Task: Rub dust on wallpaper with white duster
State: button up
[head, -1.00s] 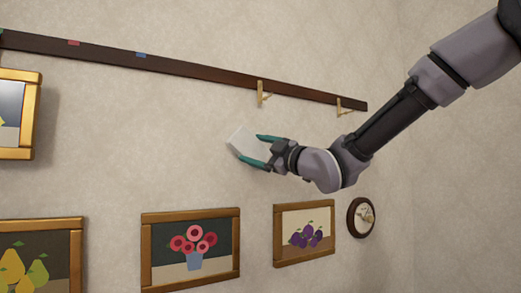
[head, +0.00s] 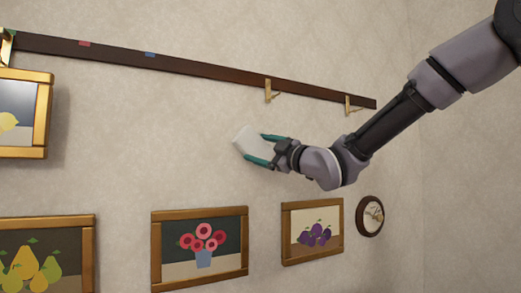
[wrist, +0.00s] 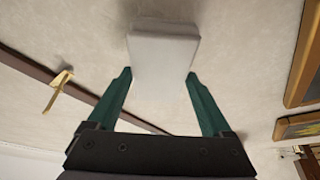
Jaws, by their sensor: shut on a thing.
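The white duster (head: 246,142) is a pale block between the green fingers of my gripper (head: 268,149), in the middle of the head view. In the wrist view the duster (wrist: 163,55) sits at the tips of my gripper (wrist: 160,85), which is shut on it. The wallpaper (head: 150,130) is beige and mottled and lies behind the duster. I cannot tell whether the duster touches it. No dust mark shows clearly; any dust under the duster is hidden.
A dark shelf rail (head: 200,70) with a brass bracket (head: 271,90) runs above the gripper. Below hang a flower picture (head: 200,250), a plum picture (head: 313,232) and a small round frame (head: 370,215). A lemon picture (head: 25,112) hangs at left. Bare wall lies left of the duster.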

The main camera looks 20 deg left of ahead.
aim_at(260, 142)
jog(key=shift+w+a, duration=0.6)
jog(key=shift+a, duration=0.15)
jog(key=shift+d, duration=0.1)
jog(key=shift+w+d, duration=2.5)
jog(key=shift+w, duration=0.6)
jog(key=shift+s+a, duration=1.3)
jog(key=shift+s, duration=0.3)
jog(key=shift+s+a, duration=1.3)
jog(key=shift+s, duration=0.25)
jog(key=shift+w+r, duration=0.1)
jog(key=shift+r, duration=0.9)
jog(key=shift+w+r, duration=0.1)
jog(key=w+d, duration=0.5)
jog(key=w, duration=0.1)
